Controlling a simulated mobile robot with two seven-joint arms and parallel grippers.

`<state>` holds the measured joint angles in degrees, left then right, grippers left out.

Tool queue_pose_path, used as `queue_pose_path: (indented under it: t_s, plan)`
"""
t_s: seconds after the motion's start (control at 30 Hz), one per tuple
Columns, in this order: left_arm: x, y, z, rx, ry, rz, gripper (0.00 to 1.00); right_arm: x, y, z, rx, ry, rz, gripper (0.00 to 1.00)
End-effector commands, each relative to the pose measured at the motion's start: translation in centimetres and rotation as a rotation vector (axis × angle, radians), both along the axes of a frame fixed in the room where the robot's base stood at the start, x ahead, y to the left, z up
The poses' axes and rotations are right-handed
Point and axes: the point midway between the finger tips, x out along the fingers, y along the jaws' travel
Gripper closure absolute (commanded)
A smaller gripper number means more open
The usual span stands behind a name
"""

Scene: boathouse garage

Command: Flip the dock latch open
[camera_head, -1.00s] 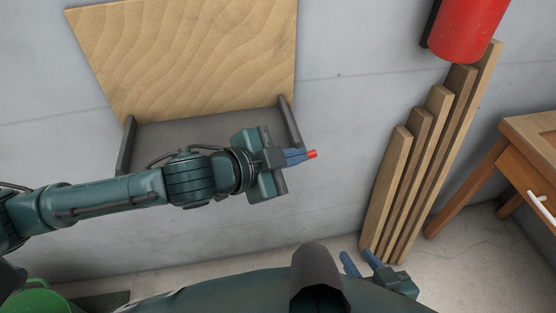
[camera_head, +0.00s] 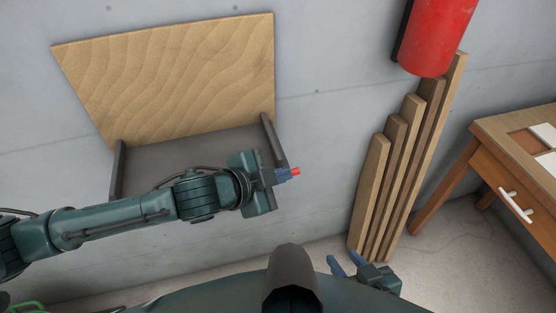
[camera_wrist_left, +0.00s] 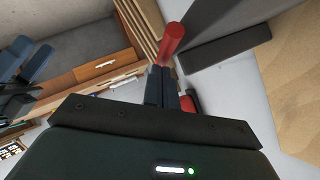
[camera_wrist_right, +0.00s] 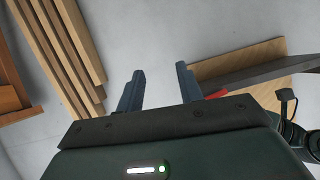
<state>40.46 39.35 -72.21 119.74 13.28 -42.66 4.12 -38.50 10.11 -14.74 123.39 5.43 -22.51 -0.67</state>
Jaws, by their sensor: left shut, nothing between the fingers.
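In the left wrist view the red cylinder (camera_wrist_left: 173,42) stands beyond the closed fingers (camera_wrist_left: 165,82), beside a dark grey block (camera_wrist_left: 215,48). I cannot tell whether the fingers touch it. My left gripper is shut and empty. My right gripper (camera_head: 345,264) is open and empty, low near my body; its spread fingers (camera_wrist_right: 158,90) show in the right wrist view.
A wooden board (camera_head: 175,80) with a dark grey frame (camera_head: 200,150) is on the wall behind my left arm. Several planks (camera_head: 385,180) lean on the wall, below a red cylinder-shaped tank (camera_head: 436,38). A wooden desk (camera_head: 495,165) with a drawer stands at the right.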

Motion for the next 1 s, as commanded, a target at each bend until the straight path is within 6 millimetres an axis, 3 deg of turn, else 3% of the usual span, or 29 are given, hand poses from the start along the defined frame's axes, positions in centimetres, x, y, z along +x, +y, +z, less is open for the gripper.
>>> queue_pose_path:
  t_s: [0.03,0.2,0.6,1.0]
  plan:
    - [0.0,-0.1,0.8,0.022,0.010,0.001,1.00,-0.1,0.0,1.6,-0.016,0.002,0.005,0.64]
    - [0.1,-0.4,0.3,0.096,0.034,0.000,1.00,-0.4,-0.4,3.0,-0.061,0.012,0.014,0.64]
    - [0.1,-0.5,-0.8,0.152,0.050,0.000,1.00,-0.9,-1.1,1.9,-0.091,0.051,0.003,0.64]
    - [0.1,-0.5,-0.2,0.151,0.050,0.000,1.00,-0.6,-0.9,2.9,-0.084,0.042,-0.001,0.64]
